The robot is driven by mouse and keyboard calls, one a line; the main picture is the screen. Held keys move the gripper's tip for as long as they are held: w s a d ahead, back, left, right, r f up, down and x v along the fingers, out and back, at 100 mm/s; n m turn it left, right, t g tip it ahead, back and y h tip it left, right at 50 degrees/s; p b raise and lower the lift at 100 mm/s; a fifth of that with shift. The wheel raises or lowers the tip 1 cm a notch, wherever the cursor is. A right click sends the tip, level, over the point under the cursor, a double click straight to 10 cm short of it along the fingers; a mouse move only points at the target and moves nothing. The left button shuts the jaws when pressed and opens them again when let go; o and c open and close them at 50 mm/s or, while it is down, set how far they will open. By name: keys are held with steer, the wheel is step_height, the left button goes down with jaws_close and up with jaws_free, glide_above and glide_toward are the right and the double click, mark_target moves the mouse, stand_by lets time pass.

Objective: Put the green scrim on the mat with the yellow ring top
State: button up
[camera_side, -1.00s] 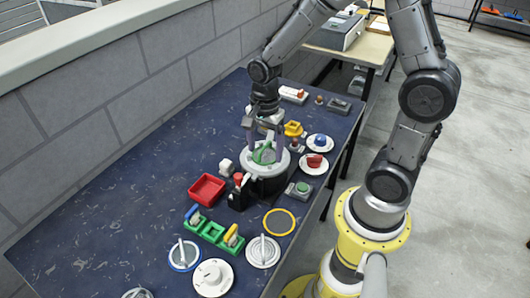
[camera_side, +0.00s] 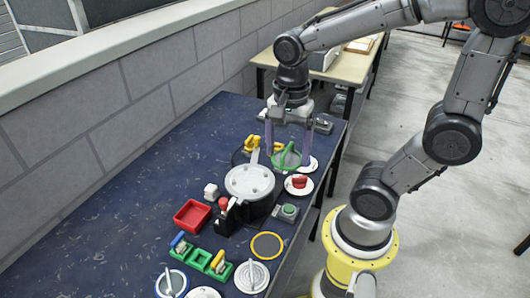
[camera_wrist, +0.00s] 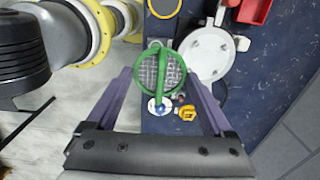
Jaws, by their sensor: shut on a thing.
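The green scrim (camera_side: 287,157) is a green ring with a mesh inside. My gripper (camera_side: 288,150) is shut on it, with its purple fingers on either side. It hangs in the air, just right of the white-lidded pot in the side view. In the wrist view the scrim (camera_wrist: 157,72) shows large between the fingertips. The mat with the yellow ring top (camera_side: 266,233) lies flat and bare near the table's right edge, below the pot in the side view. Only a part of the mat (camera_wrist: 163,10) shows at the top of the wrist view.
The white-lidded pot (camera_side: 250,182) stands close to the scrim. A black device with a red knob (camera_side: 224,203), a green button box (camera_side: 288,212) and a red object on a white plate (camera_side: 299,184) are nearby. A red tray (camera_side: 193,216) and green rack (camera_side: 200,260) lie left.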

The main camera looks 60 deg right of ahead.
steer(key=s, duration=0.1)
steer(key=s+r, duration=0.1)
steer(key=s, duration=0.1)
steer(key=shift+a+r, duration=0.15)
steer(key=shift+r, duration=0.15)
steer(key=shift+w+m, duration=0.35)
steer(key=shift+m, duration=0.05)
steer(key=w+a+f+m, duration=0.1)
steer(key=w+a+f, duration=0.1)
steer(key=w+f, duration=0.3)
steer(key=n, duration=0.2)
glide_toward(267, 245)
steer(key=shift+f, duration=3.25)
